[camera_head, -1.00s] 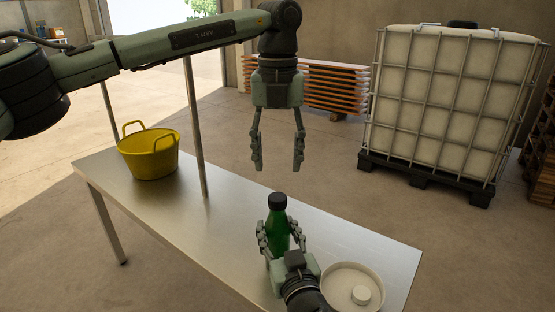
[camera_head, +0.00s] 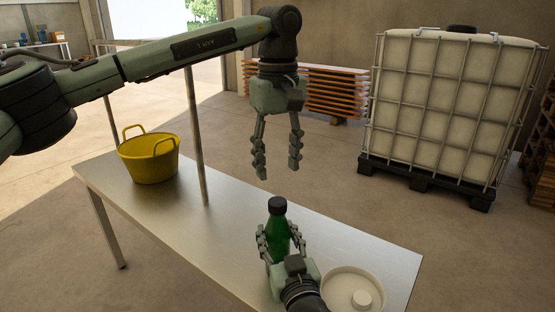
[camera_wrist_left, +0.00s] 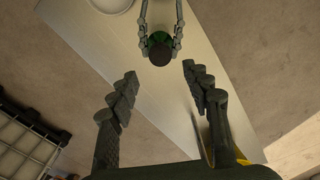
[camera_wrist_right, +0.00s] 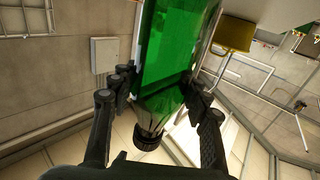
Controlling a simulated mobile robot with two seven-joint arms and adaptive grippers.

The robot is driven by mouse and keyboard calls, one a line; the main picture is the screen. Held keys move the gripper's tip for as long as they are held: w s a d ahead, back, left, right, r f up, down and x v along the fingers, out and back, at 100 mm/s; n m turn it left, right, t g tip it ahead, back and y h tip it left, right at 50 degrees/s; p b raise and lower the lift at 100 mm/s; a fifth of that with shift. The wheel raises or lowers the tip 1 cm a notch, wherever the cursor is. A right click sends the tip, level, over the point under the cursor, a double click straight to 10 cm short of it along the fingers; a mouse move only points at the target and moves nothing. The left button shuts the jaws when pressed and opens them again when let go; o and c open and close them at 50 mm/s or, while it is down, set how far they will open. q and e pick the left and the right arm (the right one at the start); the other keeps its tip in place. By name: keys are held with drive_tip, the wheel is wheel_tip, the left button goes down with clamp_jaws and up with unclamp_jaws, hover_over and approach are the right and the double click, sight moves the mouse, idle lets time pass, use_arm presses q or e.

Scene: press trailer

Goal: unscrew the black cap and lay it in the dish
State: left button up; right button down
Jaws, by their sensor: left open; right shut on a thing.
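A green bottle (camera_head: 278,242) stands upright near the right end of the steel table, with a black cap (camera_head: 277,204) on its neck. My right gripper (camera_head: 280,240) is shut around the bottle's body, and the right wrist view shows its fingers on both sides of the green bottle (camera_wrist_right: 168,55) and the cap (camera_wrist_right: 147,138). My left gripper (camera_head: 277,168) points down above the cap, open and empty, with a gap below its fingertips. The left wrist view shows the cap (camera_wrist_left: 160,55) just beyond the open fingers. A round pale dish (camera_head: 336,302) lies right of the bottle.
A yellow two-handled tub (camera_head: 148,160) stands at the far left of the steel table (camera_head: 225,225). A thin metal post (camera_head: 197,135) rises between tub and bottle. A caged white tank (camera_head: 450,105) stands behind on the floor.

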sight(278, 201)
use_arm(q)
drive_tip(key=m, duration=0.7)
drive_tip(key=shift+m, duration=0.3)
drive_tip(key=m, duration=0.5)
drive_tip(key=shift+f+m, duration=0.25)
drive_tip(key=shift+m, duration=0.05)
wheel_tip(278, 201, down, 8)
drive_tip(key=shift+r, duration=0.2)
